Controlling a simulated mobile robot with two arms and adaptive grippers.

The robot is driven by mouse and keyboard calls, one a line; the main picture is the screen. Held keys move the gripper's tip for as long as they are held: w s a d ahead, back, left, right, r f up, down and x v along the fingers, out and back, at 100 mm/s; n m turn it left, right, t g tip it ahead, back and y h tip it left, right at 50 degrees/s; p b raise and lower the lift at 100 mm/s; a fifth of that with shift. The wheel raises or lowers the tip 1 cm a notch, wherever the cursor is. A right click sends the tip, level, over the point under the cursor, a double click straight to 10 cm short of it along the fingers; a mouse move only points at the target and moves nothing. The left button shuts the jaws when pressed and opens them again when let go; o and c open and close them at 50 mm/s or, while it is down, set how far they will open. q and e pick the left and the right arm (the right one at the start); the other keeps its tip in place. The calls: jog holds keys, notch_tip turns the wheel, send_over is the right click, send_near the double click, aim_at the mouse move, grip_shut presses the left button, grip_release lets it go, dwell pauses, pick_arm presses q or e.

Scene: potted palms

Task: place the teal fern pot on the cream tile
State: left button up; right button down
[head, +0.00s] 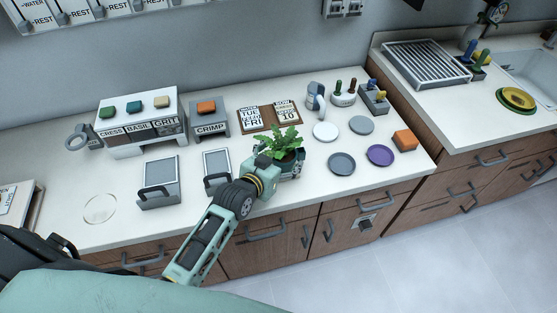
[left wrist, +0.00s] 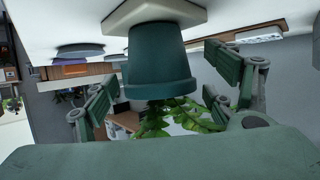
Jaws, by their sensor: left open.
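The teal fern pot (left wrist: 158,62) shows upside down in the left wrist view, its base against the cream tile (left wrist: 117,22). It looks upright on the tile, with green fronds (left wrist: 180,117) beyond its rim. In the head view the fern (head: 281,143) stands near the counter's front edge; my gripper mostly hides the pot, and I cannot make out the tile there. My left gripper (head: 278,170) is at the pot. In the left wrist view its fingers (left wrist: 162,88) are open on either side of the pot, with gaps visible. My right gripper is not in view.
Right of the fern are a white disc (head: 325,131), grey discs (head: 361,125), a purple disc (head: 380,155) and an orange block (head: 404,141).

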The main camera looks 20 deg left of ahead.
pick_arm(q)
jog(key=v, duration=1.2)
jog(key=shift+r+b, duration=0.15)
jog(key=shift+b, duration=0.3)
jog(key=s+f+g+y, duration=0.1)
jog(key=s+f+g, duration=0.3)
jog(key=s, duration=0.6)
jog(key=s+f+g+y, duration=0.1)
jog(key=s+f+g, duration=0.1)
jog(key=s+g, duration=0.6)
jog(key=s+f, duration=0.2)
jog(key=f, duration=1.1)
jog(key=s+f, duration=0.2)
jog(key=f, duration=1.1)
jog(key=s+a+f, duration=0.1)
jog(key=s+f, duration=0.7)
jog(key=s+a+f, duration=0.2)
jog(key=s+f, duration=0.6)
jog(key=shift+s+a+f, duration=0.2)
jog(key=shift+s+a, duration=0.05)
jog(key=shift+s, duration=0.15)
